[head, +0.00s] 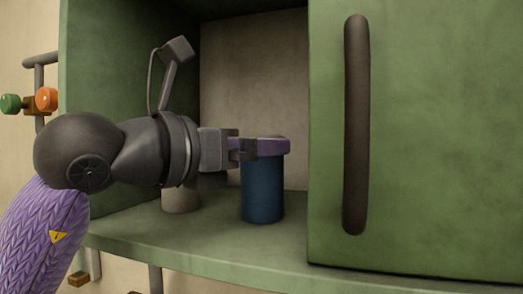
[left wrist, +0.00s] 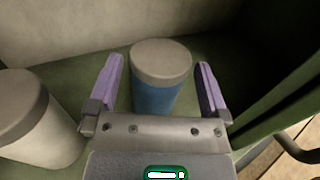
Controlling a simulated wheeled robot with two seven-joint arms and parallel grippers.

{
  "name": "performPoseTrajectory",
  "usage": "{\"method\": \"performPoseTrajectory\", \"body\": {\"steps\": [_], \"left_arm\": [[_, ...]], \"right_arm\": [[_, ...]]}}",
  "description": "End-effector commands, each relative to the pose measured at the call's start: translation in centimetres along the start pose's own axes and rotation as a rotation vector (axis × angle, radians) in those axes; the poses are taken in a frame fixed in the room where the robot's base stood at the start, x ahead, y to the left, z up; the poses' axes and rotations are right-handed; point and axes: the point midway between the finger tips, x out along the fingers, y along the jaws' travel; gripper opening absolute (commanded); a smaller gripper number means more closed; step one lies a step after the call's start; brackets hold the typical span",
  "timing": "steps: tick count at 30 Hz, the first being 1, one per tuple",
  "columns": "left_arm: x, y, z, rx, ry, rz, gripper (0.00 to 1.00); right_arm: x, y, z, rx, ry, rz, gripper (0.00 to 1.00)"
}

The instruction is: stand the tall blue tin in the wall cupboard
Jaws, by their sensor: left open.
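The tall blue tin (head: 262,190) stands upright on the floor of the green wall cupboard (head: 210,245), inside its open left part. In the left wrist view the tin (left wrist: 155,98) shows a pale lid. My left gripper (head: 268,147) reaches in from the left at the height of the tin's top. Its purple fingers are open, one on each side of the tin, and the left wrist view shows gaps between them and the tin (left wrist: 161,66). In the head view the near finger hides the tin's top. My right gripper is not in view.
A pale grey canister (head: 181,197) stands left of the tin, under my wrist; it also shows in the left wrist view (left wrist: 35,120). A green door (head: 430,140) with a dark upright handle (head: 356,125) covers the cupboard's right part. Bare shelf lies in front of the tin.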

Motion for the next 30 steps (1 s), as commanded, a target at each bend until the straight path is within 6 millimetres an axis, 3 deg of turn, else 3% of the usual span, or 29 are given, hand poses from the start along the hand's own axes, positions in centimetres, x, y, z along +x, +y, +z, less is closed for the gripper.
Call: {"method": "performPoseTrajectory", "body": {"steps": [6, 12, 30], "left_arm": [[-5.7, 0.1, -0.4, 0.002, -0.003, 0.004, 1.0], [-9.3, 0.0, -0.2, 0.002, -0.001, 0.003, 1.0], [-9.9, 0.0, -0.1, 0.001, -0.001, 0.0, 1.0]], "right_arm": [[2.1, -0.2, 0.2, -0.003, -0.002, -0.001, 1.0], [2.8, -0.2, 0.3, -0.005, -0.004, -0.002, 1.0], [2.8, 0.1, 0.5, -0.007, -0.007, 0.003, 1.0]]}}
